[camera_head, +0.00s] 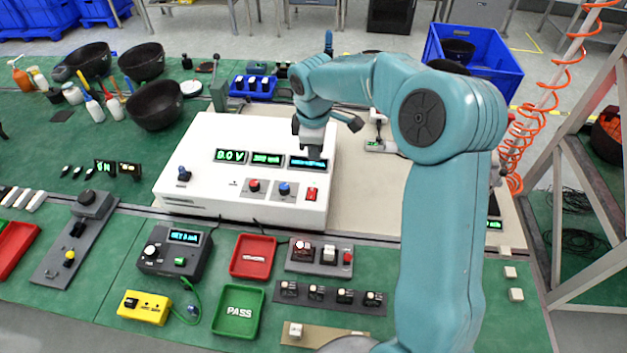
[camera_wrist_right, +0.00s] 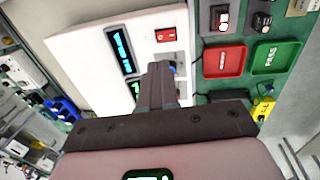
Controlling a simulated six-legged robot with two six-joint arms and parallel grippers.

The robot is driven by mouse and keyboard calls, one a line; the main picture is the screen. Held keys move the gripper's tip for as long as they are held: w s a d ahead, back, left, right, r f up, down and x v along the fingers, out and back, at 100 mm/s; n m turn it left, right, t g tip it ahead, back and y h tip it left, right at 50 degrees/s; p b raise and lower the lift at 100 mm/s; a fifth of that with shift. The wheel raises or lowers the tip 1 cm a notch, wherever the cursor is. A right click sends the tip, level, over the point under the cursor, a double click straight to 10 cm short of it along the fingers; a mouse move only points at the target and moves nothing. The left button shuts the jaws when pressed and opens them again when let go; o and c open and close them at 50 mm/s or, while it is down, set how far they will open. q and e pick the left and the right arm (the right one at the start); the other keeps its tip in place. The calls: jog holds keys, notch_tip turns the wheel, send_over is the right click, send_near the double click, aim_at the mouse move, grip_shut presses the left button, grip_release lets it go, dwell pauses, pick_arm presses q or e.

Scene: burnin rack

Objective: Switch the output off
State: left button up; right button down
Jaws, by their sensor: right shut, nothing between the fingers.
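My right gripper (camera_head: 314,153) is shut and empty, over the instrument by the right display (camera_head: 308,163), behind the red switch. In the wrist view its fingertips (camera_wrist_right: 161,70) appear short of the switch. My left gripper is out of view.
In front of the instrument are a dark meter box (camera_head: 175,251), a red tray (camera_head: 253,257), a green PASS tray (camera_head: 238,312) and a grey button box (camera_head: 320,256). My right arm covers the bench on the right.

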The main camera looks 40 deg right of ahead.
send_near(314, 190)
jog(key=shift+f, duration=0.4)
jog(key=f+b, duration=0.2)
jog(key=f, duration=0.1)
jog(key=f+b, duration=0.1)
jog(key=shift+w+d+f, duration=0.1)
jog(key=shift+d+f, duration=0.2)
jog(key=shift+f, duration=0.1)
jog(key=shift+w+f+b, duration=0.2)
jog(key=shift+f+b, duration=0.25)
jog(key=shift+f, duration=0.15)
jog(key=shift+s, duration=0.1)
